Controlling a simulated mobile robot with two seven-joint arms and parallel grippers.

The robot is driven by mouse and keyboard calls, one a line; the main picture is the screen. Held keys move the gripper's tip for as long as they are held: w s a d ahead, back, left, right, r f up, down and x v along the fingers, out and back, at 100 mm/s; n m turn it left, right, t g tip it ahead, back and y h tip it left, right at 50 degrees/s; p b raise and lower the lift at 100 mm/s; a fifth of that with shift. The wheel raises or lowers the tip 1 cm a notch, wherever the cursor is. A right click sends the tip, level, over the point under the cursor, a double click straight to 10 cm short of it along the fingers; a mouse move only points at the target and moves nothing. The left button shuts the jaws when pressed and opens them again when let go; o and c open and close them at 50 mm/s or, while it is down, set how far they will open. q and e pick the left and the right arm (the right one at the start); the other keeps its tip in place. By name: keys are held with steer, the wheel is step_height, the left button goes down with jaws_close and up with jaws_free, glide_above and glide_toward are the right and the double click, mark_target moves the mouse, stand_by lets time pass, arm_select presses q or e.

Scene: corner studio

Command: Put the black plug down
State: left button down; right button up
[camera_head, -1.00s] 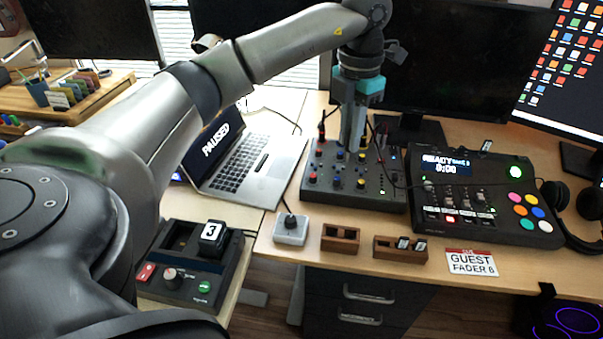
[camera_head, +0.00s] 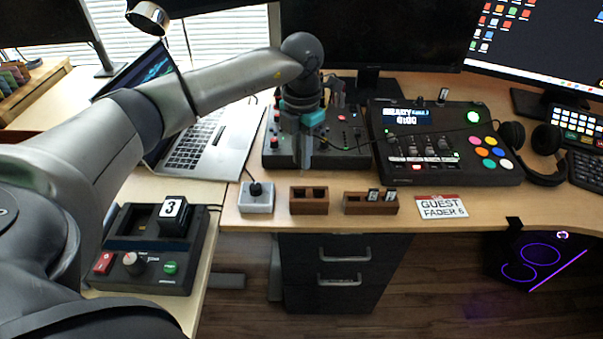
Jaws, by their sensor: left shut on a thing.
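My left gripper (camera_head: 303,163) points down at the front edge of the mixer, behind and above the left wooden holder. Its fingers are closed together. What they grip is mostly hidden by them, so I cannot make out the black plug's shape there. The left wooden holder (camera_head: 309,208) has dark slots. The right wooden holder (camera_head: 370,209) holds small black pieces with white labels (camera_head: 373,195). A grey block (camera_head: 256,205) with a black knob-like top and a cable stands to the left. My right gripper is not in view.
A guest card (camera_head: 441,207) lies at the desk's front edge.

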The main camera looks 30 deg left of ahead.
arm_select(q)
steer(key=shift+f+b, duration=0.6)
steer(key=shift+f, duration=1.7)
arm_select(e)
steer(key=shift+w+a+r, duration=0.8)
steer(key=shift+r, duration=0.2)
arm_select(q)
steer(key=shift+f+b, duration=0.3)
steer(key=shift+f, duration=0.25)
steer(key=c, duration=1.2)
jaws_free()
steer(key=shift+c, duration=0.2)
steer(key=o, duration=0.3)
steer(key=shift+o, duration=0.4)
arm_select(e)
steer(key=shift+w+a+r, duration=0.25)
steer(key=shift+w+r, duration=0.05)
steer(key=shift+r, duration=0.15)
arm_select(q)
steer(key=shift+r, duration=0.1)
